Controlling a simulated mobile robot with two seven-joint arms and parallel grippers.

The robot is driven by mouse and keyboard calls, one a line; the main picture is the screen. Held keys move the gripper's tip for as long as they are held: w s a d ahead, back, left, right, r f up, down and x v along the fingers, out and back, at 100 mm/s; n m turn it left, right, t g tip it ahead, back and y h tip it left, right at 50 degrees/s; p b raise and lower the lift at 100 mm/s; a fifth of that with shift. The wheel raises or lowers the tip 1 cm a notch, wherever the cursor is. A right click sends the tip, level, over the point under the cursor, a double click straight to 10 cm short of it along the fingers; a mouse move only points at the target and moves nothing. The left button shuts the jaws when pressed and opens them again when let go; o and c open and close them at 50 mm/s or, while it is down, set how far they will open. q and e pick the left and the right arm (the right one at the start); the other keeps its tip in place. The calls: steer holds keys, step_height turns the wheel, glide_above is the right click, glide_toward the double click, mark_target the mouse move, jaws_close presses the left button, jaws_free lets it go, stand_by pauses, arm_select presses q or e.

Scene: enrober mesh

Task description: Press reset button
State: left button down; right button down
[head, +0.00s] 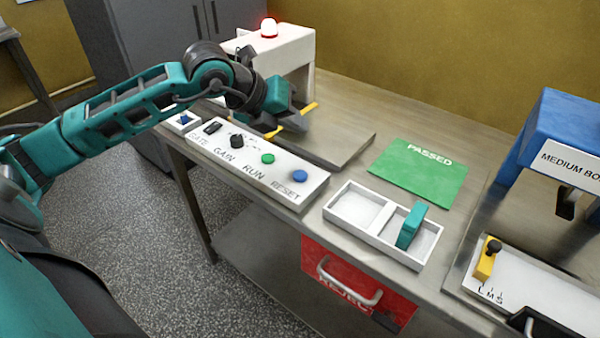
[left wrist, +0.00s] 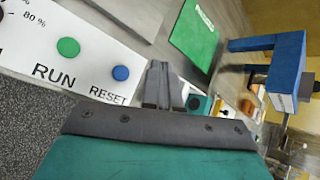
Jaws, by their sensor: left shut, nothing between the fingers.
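The blue RESET button (head: 299,176) sits at the right end of the white control panel (head: 312,190), right of the green RUN button (head: 268,158). My left gripper (head: 297,117) is shut and empty, behind the panel and above the worktop in the head view, apart from the button. In the left wrist view the grey fingers (left wrist: 159,78) are together, and the blue RESET button (left wrist: 120,73) shows left of them, beside its label. The green RUN button (left wrist: 68,47) is further left. My right gripper is out of view.
A black GAIN knob (head: 237,141) and a GATE switch (head: 211,127) are on the panel. A white tray (head: 340,217) with a teal block (head: 411,226) stands right of it. A white housing (head: 300,48) with a lit red lamp (head: 269,28) is behind my arm. Yellow pieces (head: 272,131) lie near the gripper.

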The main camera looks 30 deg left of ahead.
arm_select(q)
steer(key=b, duration=0.5)
glide_above(296, 175)
step_height(296, 175, down, 8)
steer(key=shift+r, duration=0.1)
steer(key=shift+f, duration=0.5)
steer(key=shift+f+b, duration=0.1)
steer(key=shift+b, duration=0.3)
stand_by(1.2)
steer(key=shift+f+b, duration=0.35)
steer(key=shift+b, duration=0.1)
steer(key=shift+s+f+b, duration=0.1)
steer(key=shift+f+b, duration=0.4)
steer(key=shift+b, duration=0.05)
stand_by(0.6)
steer(key=shift+r, duration=0.1)
steer(key=shift+r+p, duration=0.45)
steer(key=shift+r, duration=0.4)
